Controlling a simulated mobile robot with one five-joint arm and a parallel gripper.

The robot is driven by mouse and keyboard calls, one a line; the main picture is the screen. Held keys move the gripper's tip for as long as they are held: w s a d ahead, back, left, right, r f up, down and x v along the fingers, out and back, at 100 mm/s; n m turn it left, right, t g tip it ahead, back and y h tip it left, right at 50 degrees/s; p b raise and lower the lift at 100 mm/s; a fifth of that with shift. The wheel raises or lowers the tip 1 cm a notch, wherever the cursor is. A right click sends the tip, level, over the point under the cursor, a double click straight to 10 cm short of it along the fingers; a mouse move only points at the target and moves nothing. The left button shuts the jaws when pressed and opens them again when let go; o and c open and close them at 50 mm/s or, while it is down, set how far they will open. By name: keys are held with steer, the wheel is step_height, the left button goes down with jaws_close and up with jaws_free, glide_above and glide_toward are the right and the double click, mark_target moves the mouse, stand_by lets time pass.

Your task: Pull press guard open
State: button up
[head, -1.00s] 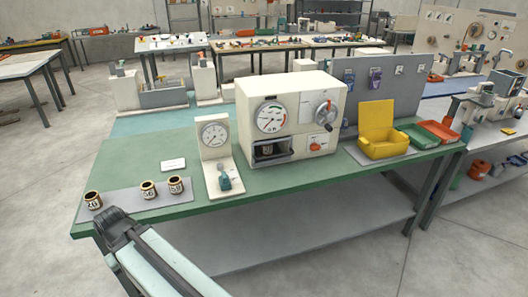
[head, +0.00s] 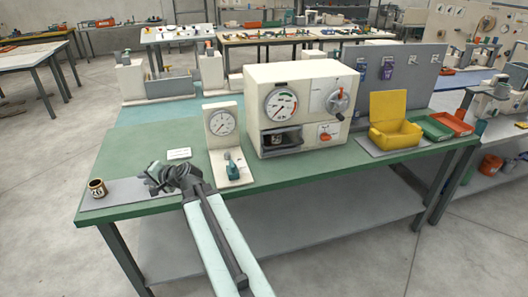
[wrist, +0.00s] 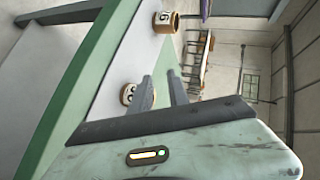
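The press is a cream box (head: 297,80) with a round dial and a lever knob (head: 337,101) on its front. Its lower left has a dark opening (head: 269,140) with a numbered ring inside and a dark ledge at the front. I cannot clearly tell the guard from this frame. My gripper (head: 160,179) is over the table's left part, left of the press and apart from it. In the wrist view its two fingers (wrist: 162,92) stand apart with nothing between them.
One numbered ring (head: 97,188) stands on the grey mat at left. Rings also show in the wrist view (wrist: 166,22). A gauge stand (head: 222,122) with a teal-handled clamp stands between my gripper and the press. A yellow box (head: 395,136) is right of the press.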

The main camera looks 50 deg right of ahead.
steer(key=s+d+m+t+h+b, duration=0.1)
steer(key=s+d+m+h, duration=0.25)
steer(key=d, duration=0.95)
steer(key=m+g+h+b, duration=0.1)
steer(key=m+h+b, duration=0.3)
steer(key=m+h, duration=0.45)
glide_toward(283, 146)
steer(key=shift+w+d+f+y, duration=0.2)
steer(key=shift+w+d+y, duration=0.1)
steer(key=shift+w+d, duration=0.75)
steer(key=b+x, duration=0.2)
steer(key=x, duration=0.6)
steer(key=shift+f, duration=0.1)
steer(key=shift+s, duration=0.1)
jaws_close()
